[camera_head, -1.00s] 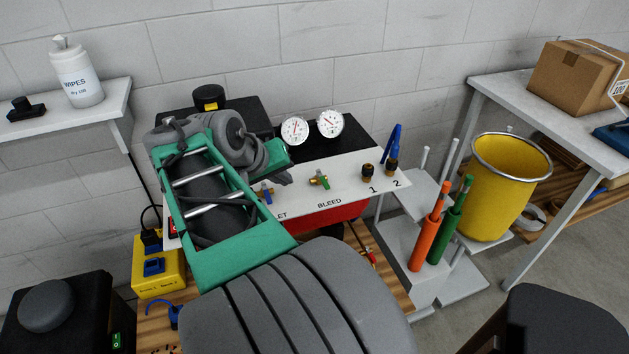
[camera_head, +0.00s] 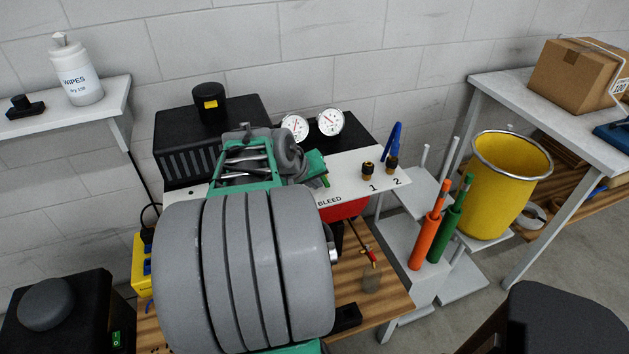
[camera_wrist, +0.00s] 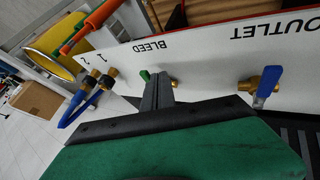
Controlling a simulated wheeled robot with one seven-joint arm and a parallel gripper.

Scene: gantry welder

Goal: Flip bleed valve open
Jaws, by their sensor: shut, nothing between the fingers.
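The bleed valve is a small brass fitting (camera_wrist: 174,83) with a green handle on the white panel, beside the word BLEED. In the wrist view its green handle (camera_wrist: 145,75) pokes out past the fingertips. My gripper (camera_wrist: 157,90) is shut, with its dark fingers together right at the valve and overlapping the handle in the picture. I cannot tell whether they touch it. In the head view, a bit of the green handle (camera_head: 326,182) shows beside my green gripper body, which hides the rest of the valve.
The outlet valve with a blue handle (camera_wrist: 268,82) sits along the same panel. Two gauges (camera_head: 330,122) stand behind the panel. A yellow bin (camera_head: 505,190) stands further right.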

